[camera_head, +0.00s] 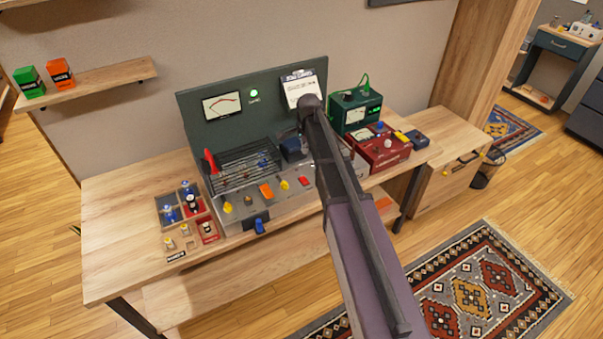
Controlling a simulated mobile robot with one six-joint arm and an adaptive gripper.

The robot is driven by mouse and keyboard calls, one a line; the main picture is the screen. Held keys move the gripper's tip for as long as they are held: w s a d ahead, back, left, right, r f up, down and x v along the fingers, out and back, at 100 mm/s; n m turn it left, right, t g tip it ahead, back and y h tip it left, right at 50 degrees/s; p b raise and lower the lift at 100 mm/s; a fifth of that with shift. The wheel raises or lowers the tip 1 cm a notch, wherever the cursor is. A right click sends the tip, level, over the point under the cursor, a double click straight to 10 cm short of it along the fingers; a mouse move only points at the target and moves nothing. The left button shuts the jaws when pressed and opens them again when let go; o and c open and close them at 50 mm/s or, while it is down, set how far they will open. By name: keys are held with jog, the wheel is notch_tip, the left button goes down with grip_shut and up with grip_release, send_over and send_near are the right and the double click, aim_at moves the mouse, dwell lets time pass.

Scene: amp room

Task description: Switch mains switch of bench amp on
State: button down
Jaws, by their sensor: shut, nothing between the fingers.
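The bench amp has a grey chassis (235,216) on the wooden bench, with a dark green upright panel (192,116) behind it. The panel carries a meter (221,105) and a lit green lamp (254,93). A red upright handle (210,160) stands at the amp's left end. The front carries yellow knobs, an orange part (266,191) and a red part (304,181). I cannot tell which part is the mains switch or its position. My arm crosses in front of the amp's right part and hides some of it. My gripper's fingers are hidden behind the arm.
A dark wire cage (243,168) sits on the amp. A green meter box (354,110) and a red box (382,147) stand to its right. A divided tray (172,200) with small parts lies left. The bench's left end is bare. A patterned rug (495,287) lies in front.

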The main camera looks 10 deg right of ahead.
aim_at(302, 177)
jog(key=shift+f, duration=0.15)
jog(key=f+b, duration=0.4)
jog(key=w+f+b, duration=0.1)
jog(key=f+b, duration=0.8)
jog(key=b, duration=0.1)
jog(key=shift+w+a+f, duration=0.25)
jog(key=shift+w+f, duration=0.05)
dwell(0.5)
dwell(0.3)
